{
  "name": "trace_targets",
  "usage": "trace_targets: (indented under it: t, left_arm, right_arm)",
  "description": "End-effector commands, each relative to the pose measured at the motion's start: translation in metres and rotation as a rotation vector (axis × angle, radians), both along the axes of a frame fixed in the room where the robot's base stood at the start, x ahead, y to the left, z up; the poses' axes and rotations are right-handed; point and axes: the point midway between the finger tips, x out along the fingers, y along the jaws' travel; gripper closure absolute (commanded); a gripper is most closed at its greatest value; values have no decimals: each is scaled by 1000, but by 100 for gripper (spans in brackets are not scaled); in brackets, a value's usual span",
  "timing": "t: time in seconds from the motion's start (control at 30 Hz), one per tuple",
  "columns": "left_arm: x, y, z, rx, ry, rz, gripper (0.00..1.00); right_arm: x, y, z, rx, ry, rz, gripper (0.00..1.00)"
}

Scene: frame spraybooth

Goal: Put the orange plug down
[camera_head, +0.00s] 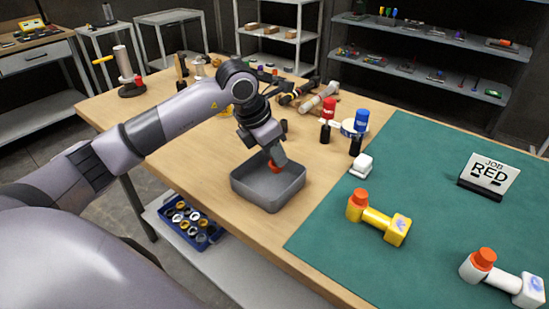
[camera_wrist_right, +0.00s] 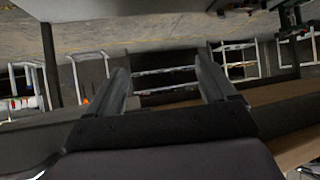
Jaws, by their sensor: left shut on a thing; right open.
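My left gripper (camera_head: 276,160) points down into the grey tray (camera_head: 268,200) on the wooden table. It is shut on an orange plug (camera_head: 272,166), which shows just inside the tray's far part, partly hidden by the fingers. I cannot tell whether the plug touches the tray floor. Two more orange plugs sit on pipe pieces on the green mat: one on the yellow piece (camera_head: 378,218), one on the white piece (camera_head: 503,279). My right gripper (camera_wrist_right: 168,82) is open and empty in the right wrist view, with the floor and shelving beyond it.
A "JOB RED" sign (camera_head: 489,175) stands on the green mat (camera_head: 425,170). A blue crate (camera_head: 190,222) sits below the table. Bare wood lies left of the tray.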

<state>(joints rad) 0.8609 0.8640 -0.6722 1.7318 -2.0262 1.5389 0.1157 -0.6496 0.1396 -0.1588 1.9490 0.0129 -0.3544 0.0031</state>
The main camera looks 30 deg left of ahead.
Motion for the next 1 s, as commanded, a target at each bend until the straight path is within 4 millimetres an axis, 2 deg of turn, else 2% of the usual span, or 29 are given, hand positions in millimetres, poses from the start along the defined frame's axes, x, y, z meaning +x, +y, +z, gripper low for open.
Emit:
trace_targets:
  t: [0.03, 0.13, 0.47, 0.5, 0.57, 0.6, 0.87, 1.0]
  left_arm:
    - [-1, 0, -10, 1, 4, 1, 100]
    - [0, 0, -20, 0, 2, 1, 100]
    - [0, 0, -24, 0, 0, 0, 100]
    - [0, 0, -24, 0, 0, 0, 70]
    - [0, 0, -23, 0, 0, 0, 51]
    - [0, 0, -23, 0, 0, 0, 48]
    - [0, 0, -23, 0, 0, 0, 48]
    - [-1, 1, -15, 1, -3, 1, 48]
  right_arm:
    - [0, 0, 0, 0, 0, 0, 15]
    - [0, 0, 1, 0, 0, 0, 15]
    - [0, 0, -2, 0, -1, 0, 15]
    - [0, 0, -3, 0, 0, 0, 15]
    - [0, 0, -2, 0, 0, 0, 15]
    - [0, 0, -2, 0, 0, 0, 15]
    - [0, 0, -1, 0, -1, 0, 15]
    - [0, 0, 1, 0, -2, 0, 15]
